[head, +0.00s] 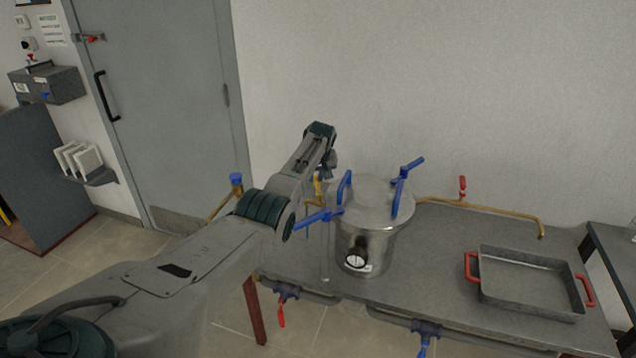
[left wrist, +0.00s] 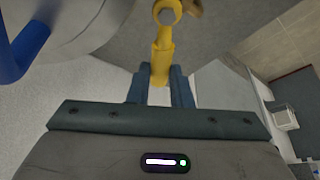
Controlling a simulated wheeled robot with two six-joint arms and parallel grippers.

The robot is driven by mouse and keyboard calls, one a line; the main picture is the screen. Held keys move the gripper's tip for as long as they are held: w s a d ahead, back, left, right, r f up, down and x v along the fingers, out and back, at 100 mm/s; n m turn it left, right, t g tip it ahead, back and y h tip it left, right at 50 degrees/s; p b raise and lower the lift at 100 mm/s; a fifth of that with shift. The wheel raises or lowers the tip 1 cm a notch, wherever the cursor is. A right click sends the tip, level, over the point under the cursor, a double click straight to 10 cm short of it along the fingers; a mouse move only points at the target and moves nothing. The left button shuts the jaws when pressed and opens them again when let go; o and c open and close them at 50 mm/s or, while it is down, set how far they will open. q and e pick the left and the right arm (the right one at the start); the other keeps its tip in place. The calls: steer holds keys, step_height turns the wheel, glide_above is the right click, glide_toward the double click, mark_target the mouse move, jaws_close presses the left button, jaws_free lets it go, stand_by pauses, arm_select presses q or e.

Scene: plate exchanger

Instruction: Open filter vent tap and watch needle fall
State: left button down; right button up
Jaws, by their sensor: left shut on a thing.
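The filter (head: 368,225) is a steel pot with a lid and blue clamp handles, standing on the grey bench. A round gauge (head: 355,258) with a dark rim is on its front; its needle is too small to read. A yellow tap handle (head: 317,188) shows at the filter's left, partly hidden by my arm. My left gripper (head: 326,168) is there. In the left wrist view, the left gripper (left wrist: 160,84) is shut on the yellow tap handle (left wrist: 162,58), which runs straight out from the fingers to a round pivot. My right gripper is not in view.
A grey tray (head: 525,283) with red handles sits on the bench (head: 440,262) at right. A brass pipe with a red tap (head: 462,187) runs along the back. Red (head: 281,314) and blue (head: 423,346) valve handles hang below the front edge. A blue clamp handle (left wrist: 20,50) is close to my left gripper.

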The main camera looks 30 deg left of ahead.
arm_select(q)
steer(key=shift+s+a+n+g+y+b, duration=0.2)
steer(key=shift+s+n+g+b, duration=0.7)
steer(key=shift+n, duration=1.1)
steer(key=shift+s+a+n+g+y+b, duration=0.2)
steer(key=shift+s+n+g+b, duration=0.7)
steer(key=shift+n, duration=1.1)
steer(key=shift+s+a+n+g+y+b, duration=0.1)
steer(key=shift+s+a+n+g+b, duration=0.4)
steer(key=shift+n+b, duration=1.1)
steer(key=shift+s+d+n+p, duration=0.2)
steer(key=shift+n+p, duration=0.15)
steer(key=shift+n, duration=0.05)
steer(key=c, duration=1.6)
jaws_free()
steer(key=shift+d+r, duration=0.1)
